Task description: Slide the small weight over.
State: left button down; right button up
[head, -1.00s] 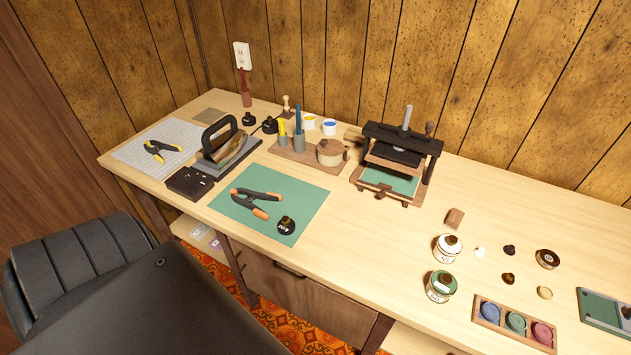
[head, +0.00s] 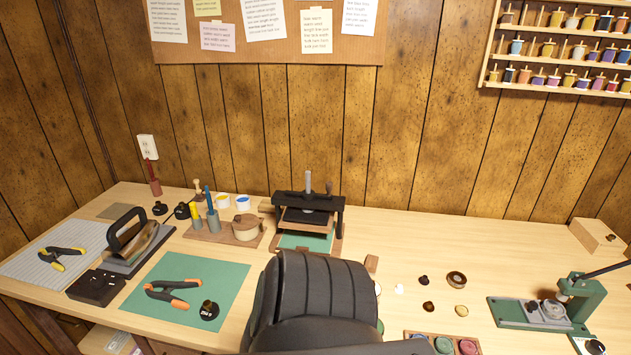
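A small black weight (head: 208,310) with a knob on top and a pale number on its side stands upright on the green mat (head: 226,274). It is at the mat's front right, just right of an orange-tipped spring clamp (head: 172,293). Two more small black knobbed pieces (head: 160,208) stand at the back left of the bench; I cannot tell whether they are weights too. Neither of my grippers shows in the head view. A dark ribbed shape, which I cannot surely name, covers the front middle of the bench right of the mat.
A black block (head: 96,287) and a clothes-iron-like press (head: 137,246) stand left of the mat. A wooden tool tray (head: 225,236) and a screw press (head: 308,212) stand behind it. Small pots and a green hand press (head: 545,308) are at right. The back right bench is fairly clear.

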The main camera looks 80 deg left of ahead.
aim_at(210, 310)
jog(key=z, duration=0.05)
jog(key=k, duration=1.9)
